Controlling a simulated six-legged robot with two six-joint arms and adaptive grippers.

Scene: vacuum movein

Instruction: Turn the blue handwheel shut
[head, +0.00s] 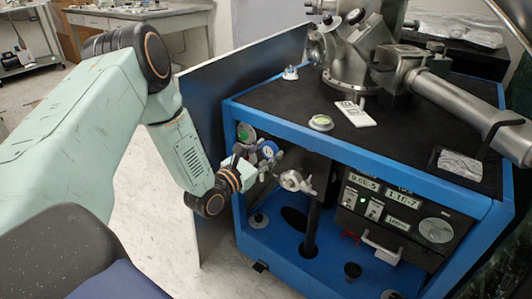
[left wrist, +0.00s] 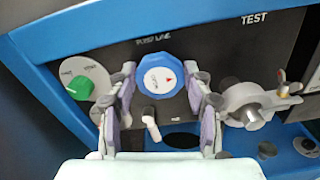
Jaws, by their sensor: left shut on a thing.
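The blue handwheel (left wrist: 160,66) sits on the dark front panel, with a white face and a small red mark. It also shows in the head view (head: 268,148), partly covered by my gripper. My left gripper (left wrist: 163,74) has one finger on each side of the handwheel and is shut on its rim. In the head view my left gripper (head: 262,156) reaches the panel from the left. My right gripper is in neither view.
A green knob (left wrist: 82,88) lies left of the handwheel. A small pale lever (left wrist: 150,122) sits just below it. A metal valve (left wrist: 250,105) under the word TEST is close on the right. The blue cart frame (head: 330,148) edges the panel.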

